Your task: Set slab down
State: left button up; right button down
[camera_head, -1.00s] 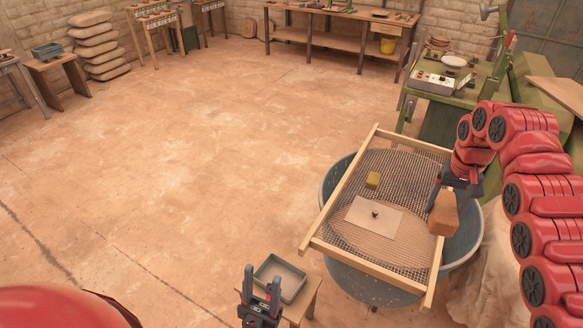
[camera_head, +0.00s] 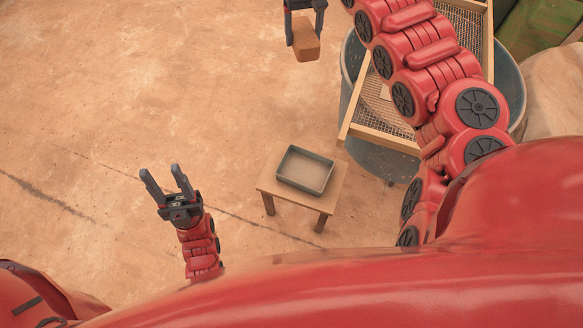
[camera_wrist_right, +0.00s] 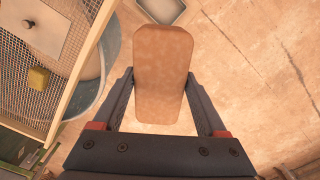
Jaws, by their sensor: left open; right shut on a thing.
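The slab is a brown block (camera_head: 305,40) held in my right gripper (camera_head: 304,14) at the top of the head view, in the air over the floor. In the right wrist view the slab (camera_wrist_right: 162,75) sits between the two fingers, which are shut on it. My left gripper (camera_head: 167,182) is open and empty, fingers pointing up in the picture, left of a small wooden stool. A grey tray (camera_head: 305,170) lies on the stool (camera_head: 268,184); its inside looks empty. The slab is apart from the tray and stool.
A wood-framed mesh screen (camera_head: 365,130) rests over a round grey tub (camera_head: 357,60) at right, partly hidden by my right arm. In the wrist view the screen carries a pale plate (camera_wrist_right: 46,28) and a yellowish block (camera_wrist_right: 38,78). Open floor lies at left.

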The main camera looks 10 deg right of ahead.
jog(key=w+a+f+m+b, duration=0.1)
jog(key=w+a+f+b, duration=0.15)
jog(key=f+b, duration=1.5)
jog(key=w+a+f+m+b, duration=0.1)
jog(key=a+f+b, duration=0.2)
jog(key=f+b, duration=1.4)
jog(key=s+d+f+m+p, duration=0.1)
jog(key=s+f+p, duration=0.3)
jog(key=f+p, duration=0.2)
jog(key=s+d+f+m+p, duration=0.2)
jog(key=s+f+p, duration=0.2)
jog(key=p, duration=0.3)
jog(key=s+d+f+m+p, duration=0.1)
jog(key=s+f+p, duration=0.3)
jog(key=f+p, duration=0.3)
jog(key=shift+s+d+f+m, duration=0.25)
jog(key=shift+f+m, duration=0.05)
jog(key=shift+w+f, duration=0.1)
jog(key=shift+f, duration=2.3)
